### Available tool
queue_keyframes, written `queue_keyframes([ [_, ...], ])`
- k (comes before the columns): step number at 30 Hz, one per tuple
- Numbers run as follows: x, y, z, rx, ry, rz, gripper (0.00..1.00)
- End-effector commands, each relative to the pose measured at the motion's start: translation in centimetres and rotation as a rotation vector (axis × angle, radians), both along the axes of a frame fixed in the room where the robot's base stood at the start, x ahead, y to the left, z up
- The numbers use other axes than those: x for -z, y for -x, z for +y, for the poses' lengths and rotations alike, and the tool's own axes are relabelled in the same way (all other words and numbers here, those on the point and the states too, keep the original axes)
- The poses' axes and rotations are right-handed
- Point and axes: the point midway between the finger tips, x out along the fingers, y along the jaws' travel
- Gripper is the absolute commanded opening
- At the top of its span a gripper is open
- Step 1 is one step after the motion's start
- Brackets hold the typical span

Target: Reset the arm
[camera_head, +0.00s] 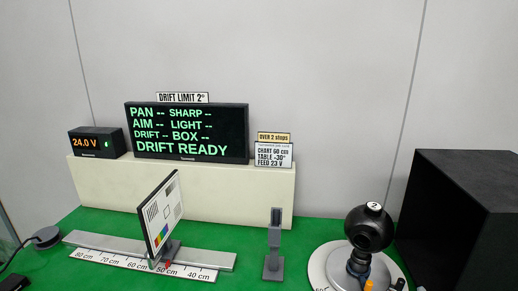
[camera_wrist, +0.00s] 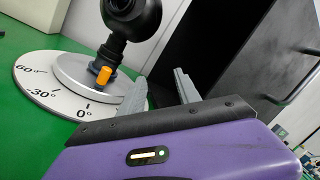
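My gripper (camera_wrist: 159,76) shows in the wrist view with its two grey fingers apart and nothing between them. It is open. Beyond the fingers stands the black ball-shaped gimbal camera (camera_wrist: 128,15), on a round turntable (camera_wrist: 35,80) marked with angles such as 0°, -30° and 60°. An orange knob (camera_wrist: 105,76) sits on the gimbal's near side. In the head view the gimbal camera (camera_head: 370,229) carries a label "2". The arm and gripper are not visible in the head view.
A black open box (camera_head: 460,215) stands right of the gimbal; its handle (camera_wrist: 295,88) shows in the wrist view. A test chart (camera_head: 160,215) stands on a scale rail (camera_head: 95,241). A grey post (camera_head: 273,248) stands between. The display (camera_head: 190,132) reads "DRIFT READY".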

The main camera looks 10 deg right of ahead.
Motion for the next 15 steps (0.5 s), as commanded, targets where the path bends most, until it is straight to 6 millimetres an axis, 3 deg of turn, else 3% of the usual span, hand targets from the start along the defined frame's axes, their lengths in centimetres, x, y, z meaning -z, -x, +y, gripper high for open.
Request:
queue_keyframes([
  [6, -0.9, 6.6, 5.2, 0.013, 0.688, 0.315, 0.39],
  [15, -1.4, 16.5, 12.5, -0.044, 1.551, 0.652, 0.39],
])
